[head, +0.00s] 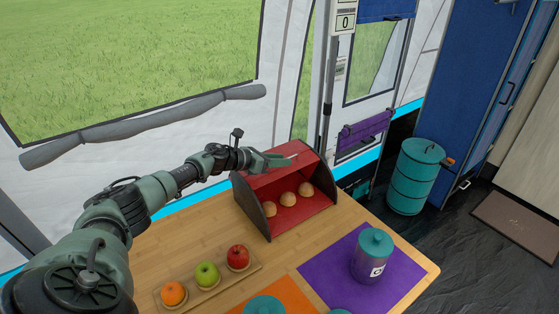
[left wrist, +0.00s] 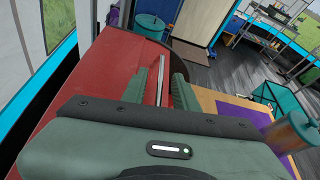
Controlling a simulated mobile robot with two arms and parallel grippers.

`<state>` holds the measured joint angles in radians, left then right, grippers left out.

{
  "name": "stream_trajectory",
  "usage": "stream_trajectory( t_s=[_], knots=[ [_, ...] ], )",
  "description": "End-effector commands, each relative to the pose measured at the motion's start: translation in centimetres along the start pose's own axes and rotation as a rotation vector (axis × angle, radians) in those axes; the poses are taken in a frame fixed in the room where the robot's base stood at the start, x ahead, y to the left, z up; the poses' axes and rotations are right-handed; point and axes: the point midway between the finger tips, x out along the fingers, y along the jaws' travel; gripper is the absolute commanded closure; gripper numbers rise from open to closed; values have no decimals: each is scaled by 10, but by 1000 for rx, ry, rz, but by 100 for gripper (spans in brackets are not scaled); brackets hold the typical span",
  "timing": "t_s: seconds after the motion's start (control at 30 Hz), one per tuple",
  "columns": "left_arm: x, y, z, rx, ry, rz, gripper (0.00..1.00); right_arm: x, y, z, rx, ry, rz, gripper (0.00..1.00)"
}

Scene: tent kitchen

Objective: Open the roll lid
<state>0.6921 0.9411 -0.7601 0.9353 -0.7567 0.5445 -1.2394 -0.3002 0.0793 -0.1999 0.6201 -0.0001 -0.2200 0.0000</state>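The red bread box (head: 318,200) with dark side panels stands on the wooden table. Its front is open, the roll lid (head: 292,150) is up at the top, and three buns (head: 287,198) show inside. My left gripper (head: 280,160) is at the top of the box. In the left wrist view, the two green fingers (left wrist: 161,92) are apart, with the thin metal lid handle (left wrist: 161,78) between them and a gap visible beside it. The red lid surface (left wrist: 95,80) lies under and left of the fingers. My right gripper is not in view.
A wooden tray (head: 225,284) with an orange, a green apple and a red apple is in front of the box. A teal-lidded jar (head: 372,256) stands on a purple mat (head: 330,277) to the right. A teal barrel (head: 414,178) stands on the floor beyond.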

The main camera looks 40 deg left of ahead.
Motion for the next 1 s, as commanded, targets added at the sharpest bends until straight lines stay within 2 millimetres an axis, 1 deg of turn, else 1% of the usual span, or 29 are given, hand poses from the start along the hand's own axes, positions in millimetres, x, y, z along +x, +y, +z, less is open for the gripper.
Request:
stream_trajectory(
  t_s=[0.07, 0.17, 0.5, 0.6, 0.73, 1.0],
  knots=[
    [-1, 0, -1, 0, 1, 0, 71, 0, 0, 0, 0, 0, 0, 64],
    [-9, 1, -2, 1, 1, 1, 71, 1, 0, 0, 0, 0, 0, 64],
    [-62, 2, -4, 1, 4, 2, 71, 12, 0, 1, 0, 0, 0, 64],
    [-72, 1, -3, 0, 2, 1, 71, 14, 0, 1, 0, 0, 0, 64],
    [-78, 0, -1, 0, 1, 0, 71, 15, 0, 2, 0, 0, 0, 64],
    [-78, 0, 0, 0, 0, 0, 71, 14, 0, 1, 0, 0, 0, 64]
  ],
)
